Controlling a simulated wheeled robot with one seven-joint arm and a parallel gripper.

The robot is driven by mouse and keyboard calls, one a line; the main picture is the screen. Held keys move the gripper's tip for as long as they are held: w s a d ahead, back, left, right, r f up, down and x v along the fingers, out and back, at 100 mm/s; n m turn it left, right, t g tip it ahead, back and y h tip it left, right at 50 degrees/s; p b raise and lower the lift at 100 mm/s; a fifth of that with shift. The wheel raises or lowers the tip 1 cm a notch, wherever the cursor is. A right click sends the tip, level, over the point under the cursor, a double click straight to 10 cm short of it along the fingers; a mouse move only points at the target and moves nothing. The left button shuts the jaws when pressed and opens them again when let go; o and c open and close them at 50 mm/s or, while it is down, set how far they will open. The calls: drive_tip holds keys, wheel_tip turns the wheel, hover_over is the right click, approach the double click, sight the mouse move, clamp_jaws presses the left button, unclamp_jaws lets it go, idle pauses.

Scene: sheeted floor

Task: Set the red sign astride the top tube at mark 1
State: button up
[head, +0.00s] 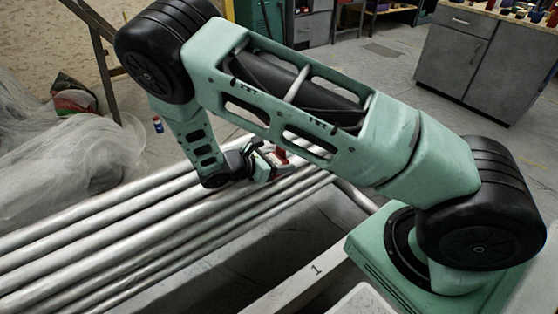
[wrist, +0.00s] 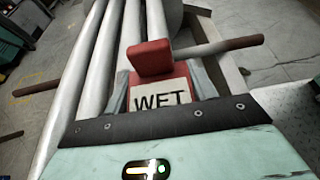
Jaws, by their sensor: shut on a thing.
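The red sign (wrist: 151,58) with a pale label reading "WET" sits between the two fingers of my gripper (wrist: 161,88) in the wrist view. In the head view only a small red part of the sign (head: 281,156) shows beside my gripper (head: 268,165), which is shut on it over the far end of the silver tubes (head: 120,225). The tubes also run behind the sign in the wrist view (wrist: 85,70). I cannot tell whether the sign touches a tube.
Translucent sheeting (head: 75,165) is heaped at the left beside the tubes. A small blue and red can (head: 158,125) stands on the floor. A grey cabinet (head: 480,60) stands at the back right. A brown bar (wrist: 220,46) crosses near the sign.

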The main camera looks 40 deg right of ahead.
sight(280, 147)
drive_tip(key=shift+r+p, duration=3.1)
drive_tip(key=shift+r, duration=0.4)
drive_tip(key=shift+d+r+n+t, duration=0.15)
drive_tip(key=shift+r+n+t, duration=0.15)
drive_tip(key=shift+r+t, duration=0.15)
drive_tip(key=r+n+t, duration=0.3)
drive_tip(key=shift+w+a+r+t+y, duration=0.2)
drive_tip(key=shift+w+t+y, duration=0.05)
drive_tip(key=shift+w+y, duration=0.15)
drive_tip(key=a+r+n+t+y, duration=0.1)
drive_tip(key=n+t, duration=0.1)
drive_tip(key=a+r+n+t+y+p, duration=0.1)
drive_tip(key=r+n+t, duration=0.1)
drive_tip(key=shift+w+a, duration=0.1)
drive_tip(key=shift+a, duration=0.25)
wheel_tip(280, 147, up, 11)
drive_tip(key=p, duration=1.7)
drive_tip(key=shift+f, duration=0.1)
drive_tip(key=shift+d, duration=0.15)
